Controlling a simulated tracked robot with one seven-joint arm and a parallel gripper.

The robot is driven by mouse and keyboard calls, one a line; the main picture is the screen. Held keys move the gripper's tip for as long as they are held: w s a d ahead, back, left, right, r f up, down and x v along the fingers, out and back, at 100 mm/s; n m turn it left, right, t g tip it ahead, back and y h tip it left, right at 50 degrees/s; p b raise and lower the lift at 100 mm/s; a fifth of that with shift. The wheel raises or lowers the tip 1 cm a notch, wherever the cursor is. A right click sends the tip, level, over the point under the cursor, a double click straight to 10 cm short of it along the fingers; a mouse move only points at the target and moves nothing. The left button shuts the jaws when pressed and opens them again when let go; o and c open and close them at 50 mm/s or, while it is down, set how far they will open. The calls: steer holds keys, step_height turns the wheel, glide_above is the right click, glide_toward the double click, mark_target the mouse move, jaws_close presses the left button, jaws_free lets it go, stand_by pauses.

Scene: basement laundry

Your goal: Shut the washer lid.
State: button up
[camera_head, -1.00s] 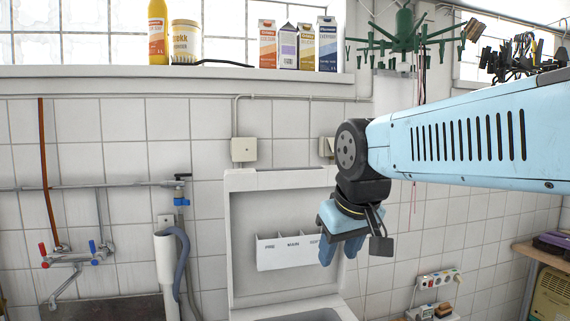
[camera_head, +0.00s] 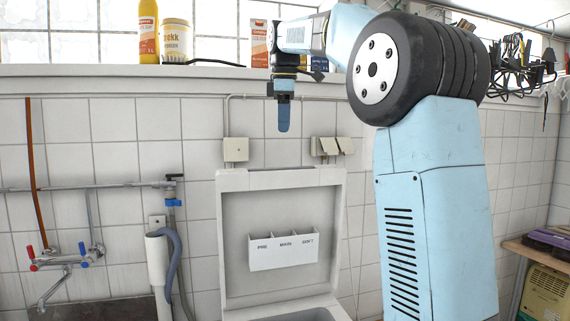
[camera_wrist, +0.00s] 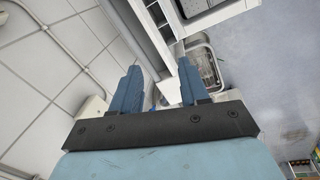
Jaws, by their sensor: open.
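The washer lid (camera_head: 233,240) is a white framed panel standing upright, open, at the back of the washer (camera_head: 320,306). Its inner face carries a white dispenser (camera_head: 272,252) marked PRE, MAIN and SOFT. My gripper (camera_head: 283,130) points down above the lid's top edge, apart from it in the picture. Whether it is in front of or behind the lid is hard to tell. In the wrist view my gripper (camera_wrist: 160,66) has its two blue fingers spread with nothing between them. Most of the washer is below the head view.
The tiled wall (camera_head: 110,150) is close behind the lid. A window ledge (camera_head: 110,72) with a yellow bottle (camera_head: 148,30), a tub (camera_head: 177,40) and cartons runs above. Taps (camera_head: 55,260) and a standpipe with a grey hose are at left. My arm covers much of the right side.

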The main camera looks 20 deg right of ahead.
steer(key=w+d+r+n+g, duration=0.1)
steer(key=w+n, duration=0.3)
steer(key=w, duration=0.3)
steer(key=f, duration=0.9)
steer(key=w+f, duration=0.1)
steer(key=f, duration=0.3)
steer(key=shift+d+f, duration=0.2)
steer(key=shift+f, duration=0.1)
steer(key=shift+c, duration=0.3)
jaws_close()
